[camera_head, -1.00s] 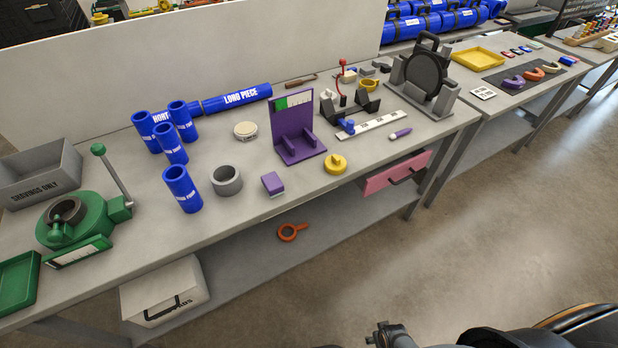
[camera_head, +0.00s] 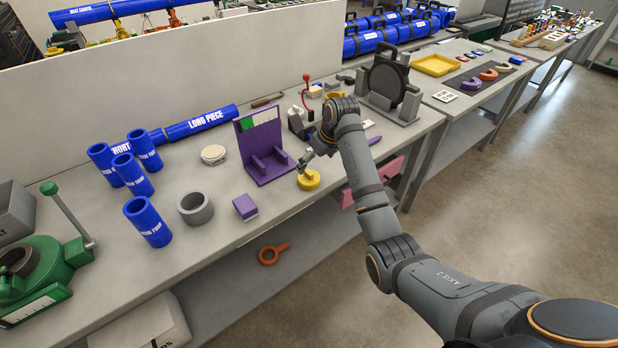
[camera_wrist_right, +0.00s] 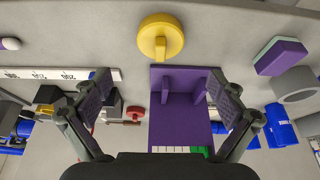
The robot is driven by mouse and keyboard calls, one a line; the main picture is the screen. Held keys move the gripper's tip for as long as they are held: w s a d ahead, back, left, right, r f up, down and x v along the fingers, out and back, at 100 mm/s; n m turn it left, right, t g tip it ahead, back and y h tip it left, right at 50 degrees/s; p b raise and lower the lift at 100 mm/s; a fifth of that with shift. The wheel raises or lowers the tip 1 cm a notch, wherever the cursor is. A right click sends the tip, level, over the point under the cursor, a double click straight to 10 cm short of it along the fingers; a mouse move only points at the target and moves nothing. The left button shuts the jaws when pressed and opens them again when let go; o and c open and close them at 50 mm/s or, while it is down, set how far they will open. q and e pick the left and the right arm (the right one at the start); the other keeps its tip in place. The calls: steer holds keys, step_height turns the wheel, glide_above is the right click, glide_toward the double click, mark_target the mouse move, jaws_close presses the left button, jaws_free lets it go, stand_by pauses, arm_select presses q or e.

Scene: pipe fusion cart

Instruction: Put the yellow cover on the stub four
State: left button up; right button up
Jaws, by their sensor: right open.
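The yellow cover (camera_head: 309,180), a round disc with a raised knob, lies on the table near the front edge, right of the purple stand. It also shows in the right wrist view (camera_wrist_right: 175,27). My right gripper (camera_head: 307,160) is open just above and beside the cover; in its wrist view the open fingers (camera_wrist_right: 160,88) are apart, with the cover beyond them. Several blue stubs stand upright at the left; the nearest is a blue stub (camera_head: 147,222). Their small labels are too unclear to tell which is stub four. My left gripper is not in view.
The purple stand (camera_head: 262,148) stands close to my right gripper. A grey ring (camera_head: 195,208) and a purple block (camera_head: 245,207) lie between the stubs and cover. A blue long piece (camera_head: 205,121) lies at the back. A green clamp (camera_head: 40,270) stands at left.

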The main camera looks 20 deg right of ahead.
mark_target(309, 172)
steer(key=x, duration=0.3)
steer(key=shift+a, duration=0.1)
steer(key=shift+w+f+p, duration=0.2)
steer(key=shift+f+p, duration=0.15)
steer(key=shift+p, duration=0.1)
steer(key=x, duration=0.4)
steer(key=shift+w+f+p, duration=0.15)
steer(key=shift+f+p, duration=0.1)
steer(key=shift+p, duration=0.15)
steer(key=c, duration=1)
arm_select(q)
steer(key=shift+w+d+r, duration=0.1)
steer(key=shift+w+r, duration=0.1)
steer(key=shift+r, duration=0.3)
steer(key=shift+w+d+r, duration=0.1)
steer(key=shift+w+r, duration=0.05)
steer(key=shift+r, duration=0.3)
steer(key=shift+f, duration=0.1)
arm_select(e)
steer(key=shift+r, duration=0.15)
